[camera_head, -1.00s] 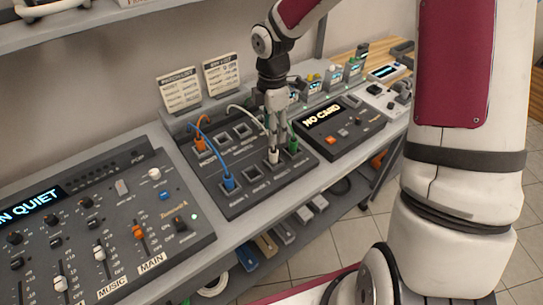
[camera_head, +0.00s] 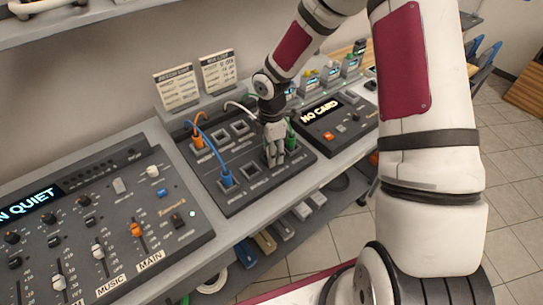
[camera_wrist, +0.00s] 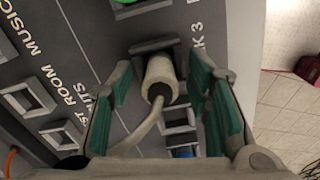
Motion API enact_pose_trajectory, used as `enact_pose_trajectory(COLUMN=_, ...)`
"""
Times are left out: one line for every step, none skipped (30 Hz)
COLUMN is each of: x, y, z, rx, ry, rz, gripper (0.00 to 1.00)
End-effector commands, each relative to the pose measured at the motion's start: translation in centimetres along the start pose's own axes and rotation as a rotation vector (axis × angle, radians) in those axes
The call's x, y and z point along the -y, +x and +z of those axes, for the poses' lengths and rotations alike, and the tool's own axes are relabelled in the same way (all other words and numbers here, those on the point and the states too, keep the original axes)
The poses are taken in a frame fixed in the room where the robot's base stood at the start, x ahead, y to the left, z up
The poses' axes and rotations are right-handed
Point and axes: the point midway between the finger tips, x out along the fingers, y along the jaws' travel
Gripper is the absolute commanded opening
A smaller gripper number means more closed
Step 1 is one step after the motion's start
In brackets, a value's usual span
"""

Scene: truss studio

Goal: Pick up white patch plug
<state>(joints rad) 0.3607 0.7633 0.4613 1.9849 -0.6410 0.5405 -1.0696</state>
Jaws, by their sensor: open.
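The white patch plug (camera_wrist: 160,78) stands in a dark socket of the patch panel, seen nearly end-on in the wrist view. A pale cable (camera_wrist: 140,133) runs from its end toward the lower left. My gripper (camera_wrist: 162,98) is open, with one green-padded finger on each side of the plug. Gaps show between the pads and the plug. In the head view my gripper (camera_head: 273,158) is down at the right part of the patch panel (camera_head: 223,207) and hides the plug.
A green plug (camera_head: 291,140) stands close to the right of my gripper. An orange plug (camera_head: 197,142) and a blue plug (camera_head: 226,178) are in sockets to the left. A mixer (camera_head: 100,225) lies left; a "NO CARD" unit (camera_head: 335,122) lies right.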

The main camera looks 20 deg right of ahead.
Motion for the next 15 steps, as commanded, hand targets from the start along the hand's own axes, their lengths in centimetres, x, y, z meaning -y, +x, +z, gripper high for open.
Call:
enact_pose_trajectory(x=-0.02, y=-0.01, z=0.0, rx=0.0, ry=0.0, rz=0.001, gripper=0.45)
enact_pose_trajectory(x=-0.02, y=-0.02, z=0.0, rx=0.0, ry=0.0, rz=0.001, gripper=0.45)
enact_pose_trajectory(x=-0.01, y=-0.02, z=0.01, rx=0.0, ry=0.0, rz=0.001, gripper=0.45)
enact_pose_trajectory(x=-0.01, y=-0.03, z=0.01, rx=0.0, ry=0.0, rz=0.001, gripper=0.45)
enact_pose_trajectory(x=-0.01, y=-0.03, z=0.01, rx=0.0, ry=0.0, rz=0.0, gripper=0.43)
enact_pose_trajectory(x=-0.01, y=-0.03, z=0.01, rx=0.0, ry=0.0, rz=0.0, gripper=0.34)
enact_pose_trajectory(x=-0.01, y=-0.03, z=0.01, rx=0.0, ry=0.0, rz=0.0, gripper=0.27)
enact_pose_trajectory(x=-0.01, y=-0.04, z=0.01, rx=0.0, ry=0.0, rz=0.0, gripper=0.2)
enact_pose_trajectory(x=0.0, y=-0.04, z=0.01, rx=0.0, ry=0.0, rz=0.0, gripper=0.11)
enact_pose_trajectory(x=0.0, y=-0.04, z=0.01, rx=0.0, ry=0.0, rz=0.0, gripper=0.04)
enact_pose_trajectory(x=0.0, y=-0.04, z=0.01, rx=0.0, ry=0.0, rz=0.0, gripper=0.0)
enact_pose_trajectory(x=0.0, y=-0.04, z=0.01, rx=0.0, ry=0.0, rz=0.0, gripper=0.0)
enact_pose_trajectory(x=0.0, y=-0.04, z=0.01, rx=0.0, ry=0.0, rz=0.0, gripper=0.0)
enact_pose_trajectory(x=0.0, y=-0.05, z=0.01, rx=0.0, ry=0.0, rz=0.0, gripper=0.0)
enact_pose_trajectory(x=0.0, y=-0.05, z=0.01, rx=0.0, ry=0.0, rz=0.0, gripper=0.0)
